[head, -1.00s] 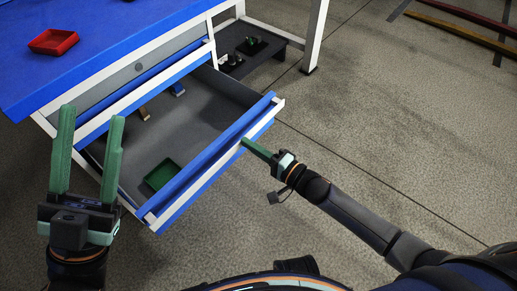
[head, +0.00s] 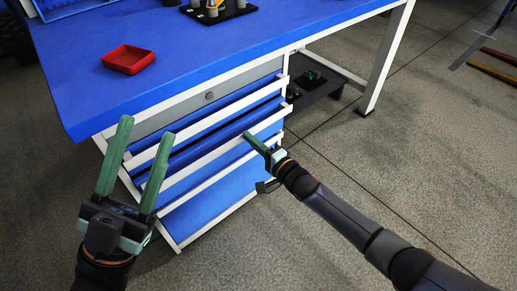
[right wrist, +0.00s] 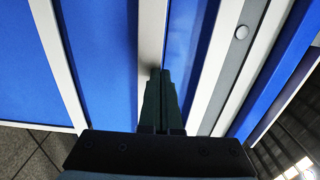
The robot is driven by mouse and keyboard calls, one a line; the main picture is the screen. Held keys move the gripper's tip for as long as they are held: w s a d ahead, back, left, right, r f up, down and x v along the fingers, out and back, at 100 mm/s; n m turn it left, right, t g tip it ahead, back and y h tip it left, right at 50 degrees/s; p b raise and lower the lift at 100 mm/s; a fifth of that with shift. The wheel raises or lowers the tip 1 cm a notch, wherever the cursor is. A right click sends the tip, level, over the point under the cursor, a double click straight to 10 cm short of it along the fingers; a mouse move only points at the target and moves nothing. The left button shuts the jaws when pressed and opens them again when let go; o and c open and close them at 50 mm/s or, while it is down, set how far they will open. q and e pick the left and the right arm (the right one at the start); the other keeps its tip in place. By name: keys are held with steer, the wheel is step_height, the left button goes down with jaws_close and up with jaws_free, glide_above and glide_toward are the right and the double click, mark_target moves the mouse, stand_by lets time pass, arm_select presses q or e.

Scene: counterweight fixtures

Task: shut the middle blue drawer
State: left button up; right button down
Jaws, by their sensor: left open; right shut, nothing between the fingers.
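The middle blue drawer (head: 215,158) is in the cabinet under the blue worktop, its front pushed in close to the cabinet face. A narrow dark strip shows above its white front rail, so I cannot tell that it is fully flush. Its contents are hidden. My right gripper (head: 248,137) is shut and empty, its fingertips at the drawer front near the right end. In the right wrist view the shut fingers (right wrist: 162,75) point at a white rail (right wrist: 150,45) between blue panels; contact is not clear. My left gripper (head: 146,143) is open and empty, in front of the cabinet's left side.
A red tray (head: 128,59) sits on the blue worktop (head: 190,45), with a black tray of small parts (head: 218,10) at the back. A grey drawer with a round lock (head: 209,96) is above the blue ones. A dark lower shelf (head: 325,85) is at right.

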steer(key=b+x, duration=0.1)
steer(key=x, duration=0.2)
steer(key=shift+w+r, duration=0.1)
steer(key=shift+r, duration=0.1)
steer(key=shift+r, duration=0.1)
stand_by(0.3)
